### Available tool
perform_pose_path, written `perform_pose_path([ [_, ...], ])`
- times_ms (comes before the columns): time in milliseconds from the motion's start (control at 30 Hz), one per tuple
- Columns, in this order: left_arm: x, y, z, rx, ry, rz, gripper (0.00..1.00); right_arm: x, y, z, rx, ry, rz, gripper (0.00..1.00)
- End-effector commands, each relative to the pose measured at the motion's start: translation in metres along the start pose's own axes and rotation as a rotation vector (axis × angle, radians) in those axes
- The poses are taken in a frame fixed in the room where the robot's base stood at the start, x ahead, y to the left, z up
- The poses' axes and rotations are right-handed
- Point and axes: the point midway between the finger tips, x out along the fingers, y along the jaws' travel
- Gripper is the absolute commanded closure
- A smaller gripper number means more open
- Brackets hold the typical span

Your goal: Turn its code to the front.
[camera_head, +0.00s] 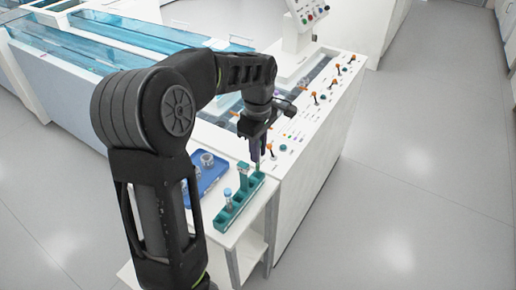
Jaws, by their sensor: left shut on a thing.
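My left gripper (258,146) hangs over the near end of the white track machine, just beyond the green rack (239,212). It is shut on a thin tube (258,166), which is mostly hidden between the fingers. I cannot make out a code on the tube at this size. The rack stands on a small white table, and a tube with a blue cap (228,193) stands upright in its near part. My right gripper is not in view.
A blue tray (208,178) with metallic round pieces lies left of the rack, partly behind my arm. Several orange-topped pieces (314,97) line the machine's top. A white post with coloured buttons (308,14) rises at the back. The floor at right is clear.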

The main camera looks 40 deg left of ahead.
Motion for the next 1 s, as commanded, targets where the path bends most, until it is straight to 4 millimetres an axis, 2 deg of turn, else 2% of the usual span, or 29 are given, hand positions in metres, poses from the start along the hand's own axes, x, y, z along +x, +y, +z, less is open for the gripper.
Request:
perform_pose_path([
  [1000, 0.045, 0.000, 0.000, 0.001, 0.000, -0.001, 1.00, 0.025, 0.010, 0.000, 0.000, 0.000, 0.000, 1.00],
])
